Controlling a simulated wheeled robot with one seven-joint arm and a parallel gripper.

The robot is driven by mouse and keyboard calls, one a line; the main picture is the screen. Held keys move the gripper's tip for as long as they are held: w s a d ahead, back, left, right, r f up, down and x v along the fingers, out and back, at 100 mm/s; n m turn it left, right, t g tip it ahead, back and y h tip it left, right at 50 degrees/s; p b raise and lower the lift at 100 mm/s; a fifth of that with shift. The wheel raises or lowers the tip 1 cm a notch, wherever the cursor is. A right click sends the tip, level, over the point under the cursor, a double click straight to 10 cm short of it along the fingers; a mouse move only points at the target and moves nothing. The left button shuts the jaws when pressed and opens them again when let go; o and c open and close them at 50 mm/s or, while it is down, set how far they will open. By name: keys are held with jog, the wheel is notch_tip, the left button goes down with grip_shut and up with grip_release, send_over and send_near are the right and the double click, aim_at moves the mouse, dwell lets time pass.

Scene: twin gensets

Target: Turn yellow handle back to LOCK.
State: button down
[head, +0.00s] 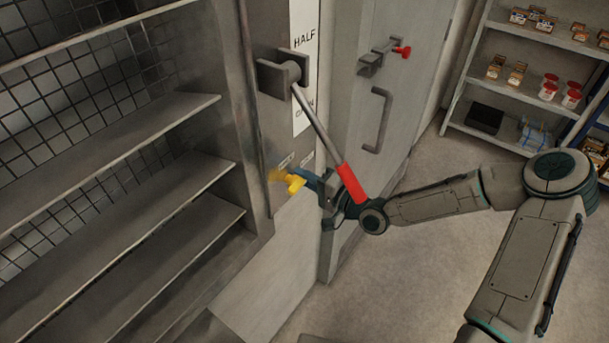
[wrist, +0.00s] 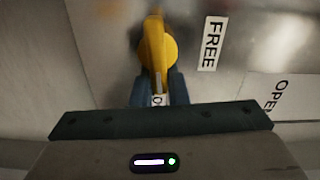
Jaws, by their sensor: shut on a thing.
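The yellow handle (head: 293,183) sits low on the grey metal panel, below the long lever. My gripper (head: 310,181) reaches it from the right, with its blue fingers at the handle. In the wrist view the yellow handle (wrist: 157,50) extends down between the two fingers of my gripper (wrist: 158,88), which is shut on it. A FREE label (wrist: 212,43) is on the panel to the right of the handle. Another white label (wrist: 157,100) shows between the fingers; it is mostly hidden and I cannot read it whole.
A long lever with a red grip (head: 351,184) slants down in front of the panel, close to my wrist. A grey door with a handle (head: 378,120) stands to its right. Empty metal shelves (head: 130,190) are at left; stocked shelves (head: 540,60) are at back right.

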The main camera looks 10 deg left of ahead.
jog(key=shift+f+m, duration=0.2)
jog(key=shift+m, duration=0.3)
jog(key=c, duration=1.4)
grip_release()
jog(key=shift+c, duration=0.2)
jog(key=shift+d, duration=0.15)
jog(key=b+v, duration=0.2)
jog(key=v, duration=1.1)
jog(key=shift+d, duration=0.3)
jog(key=shift+s, duration=0.1)
